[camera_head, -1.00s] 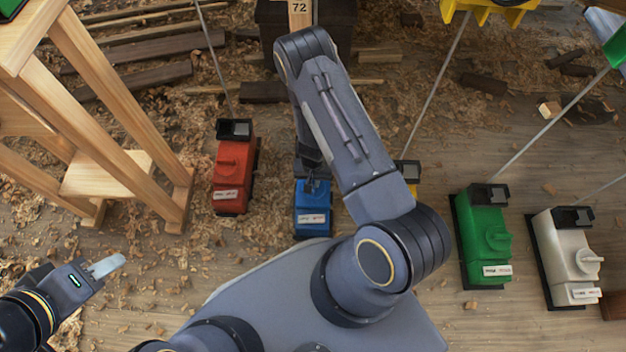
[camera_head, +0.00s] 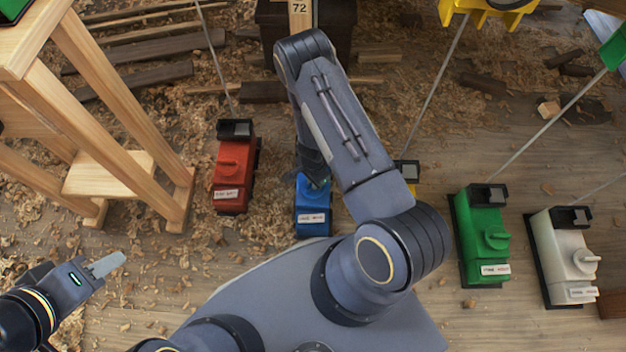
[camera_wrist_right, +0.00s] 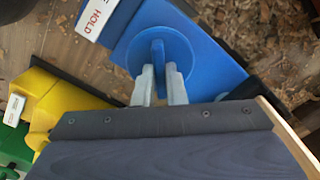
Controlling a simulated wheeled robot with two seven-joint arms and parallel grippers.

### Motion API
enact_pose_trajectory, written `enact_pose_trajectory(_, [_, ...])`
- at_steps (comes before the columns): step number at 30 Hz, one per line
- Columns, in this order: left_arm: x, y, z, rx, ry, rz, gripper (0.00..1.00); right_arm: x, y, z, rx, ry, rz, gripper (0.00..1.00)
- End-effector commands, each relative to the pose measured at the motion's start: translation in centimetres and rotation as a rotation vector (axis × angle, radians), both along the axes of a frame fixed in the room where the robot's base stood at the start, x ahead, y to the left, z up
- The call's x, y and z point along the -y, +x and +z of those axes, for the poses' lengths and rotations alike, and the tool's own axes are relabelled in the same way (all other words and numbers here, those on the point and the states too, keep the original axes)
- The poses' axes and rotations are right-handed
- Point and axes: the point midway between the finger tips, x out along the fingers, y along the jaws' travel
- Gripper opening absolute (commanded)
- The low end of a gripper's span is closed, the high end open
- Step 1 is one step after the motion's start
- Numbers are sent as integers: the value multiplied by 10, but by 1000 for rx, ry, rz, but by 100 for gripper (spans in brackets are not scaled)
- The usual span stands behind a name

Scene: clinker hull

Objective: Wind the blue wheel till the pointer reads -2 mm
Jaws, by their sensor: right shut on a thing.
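The blue winch box (camera_head: 311,214) stands on the floor in the middle of the head view, partly covered by my right arm. In the right wrist view its round blue wheel (camera_wrist_right: 180,52) has a raised grip bar (camera_wrist_right: 158,58). My right gripper (camera_wrist_right: 160,75) is shut on that bar, one finger on each side. In the head view the right fingers are hidden behind the arm. The pointer and its scale are not readable in these views. My left gripper (camera_head: 104,265) is at the lower left, away from the boxes; its jaw gap cannot be made out.
A red box (camera_head: 232,175) stands left of the blue one. A yellow box (camera_wrist_right: 72,112) is close by on the other side, then green (camera_head: 485,240) and white (camera_head: 565,258) boxes. A wooden stand (camera_head: 110,165) is at left. Shavings cover the floor.

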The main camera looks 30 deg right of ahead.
Motion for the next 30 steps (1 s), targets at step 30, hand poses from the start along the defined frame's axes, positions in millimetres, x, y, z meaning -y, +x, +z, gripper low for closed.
enact_pose_trajectory(30, [0,0,1,0,0,0,36,0,0,0,0,0,-61,33])
